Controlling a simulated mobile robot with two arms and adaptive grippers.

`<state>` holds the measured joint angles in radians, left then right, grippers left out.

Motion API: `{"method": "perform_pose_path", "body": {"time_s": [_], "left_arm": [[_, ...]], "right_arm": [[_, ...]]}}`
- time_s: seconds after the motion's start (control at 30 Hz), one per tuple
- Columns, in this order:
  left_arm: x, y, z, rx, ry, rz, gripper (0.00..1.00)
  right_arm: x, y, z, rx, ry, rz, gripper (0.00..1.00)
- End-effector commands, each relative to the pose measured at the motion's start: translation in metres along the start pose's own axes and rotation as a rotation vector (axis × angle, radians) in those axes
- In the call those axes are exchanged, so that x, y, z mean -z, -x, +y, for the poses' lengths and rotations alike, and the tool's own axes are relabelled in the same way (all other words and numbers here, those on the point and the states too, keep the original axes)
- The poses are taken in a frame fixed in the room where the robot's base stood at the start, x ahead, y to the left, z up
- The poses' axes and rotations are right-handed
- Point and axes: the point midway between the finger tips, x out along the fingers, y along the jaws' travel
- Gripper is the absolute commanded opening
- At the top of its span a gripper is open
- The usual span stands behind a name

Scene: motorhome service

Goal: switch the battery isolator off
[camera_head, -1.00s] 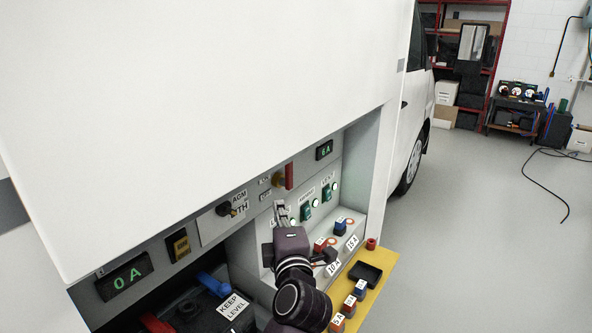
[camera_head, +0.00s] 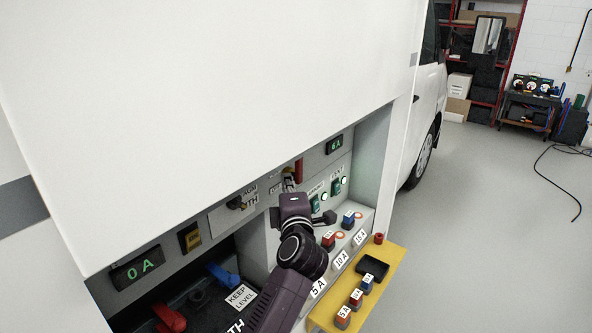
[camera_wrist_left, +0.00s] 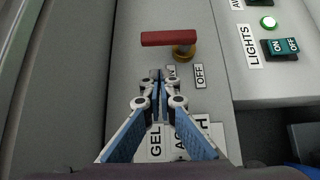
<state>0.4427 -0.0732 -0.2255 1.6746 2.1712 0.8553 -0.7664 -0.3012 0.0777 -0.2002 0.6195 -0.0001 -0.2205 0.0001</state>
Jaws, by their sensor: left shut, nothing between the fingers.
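The battery isolator is a red handle (camera_wrist_left: 168,38) on a brass hub (camera_wrist_left: 183,52), set in the grey panel. The handle also shows in the head view (camera_head: 299,171), partly behind my gripper. My right gripper is out of view.
The GEL/AGM selector (camera_head: 240,201) is left of my gripper. Green switches (camera_head: 315,201) and fuses (camera_head: 328,239) are right and below. A yellow shelf (camera_head: 395,262) juts out with a black tray and spare fuses. The battery bay (camera_head: 200,297) lies lower left.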

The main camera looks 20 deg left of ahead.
Motion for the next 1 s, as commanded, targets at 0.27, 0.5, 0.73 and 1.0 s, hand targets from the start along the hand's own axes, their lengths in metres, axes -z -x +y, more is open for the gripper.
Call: {"method": "perform_pose_path", "body": {"time_s": [0.27, 0.5, 0.73, 1.0], "left_arm": [[-0.018, -0.036, 0.001, 0.000, 0.000, -0.001, 0.00], [-0.028, -0.046, 0.000, 0.000, -0.001, 0.000, 0.00], [-0.029, -0.047, 0.000, 0.000, 0.000, -0.001, 0.00], [-0.027, -0.048, 0.001, 0.000, 0.000, 0.000, 0.00]], "right_arm": [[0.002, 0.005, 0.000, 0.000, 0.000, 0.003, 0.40], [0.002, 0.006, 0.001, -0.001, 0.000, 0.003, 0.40], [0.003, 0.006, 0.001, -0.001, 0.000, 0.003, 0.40], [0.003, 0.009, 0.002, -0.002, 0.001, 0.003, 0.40]]}}
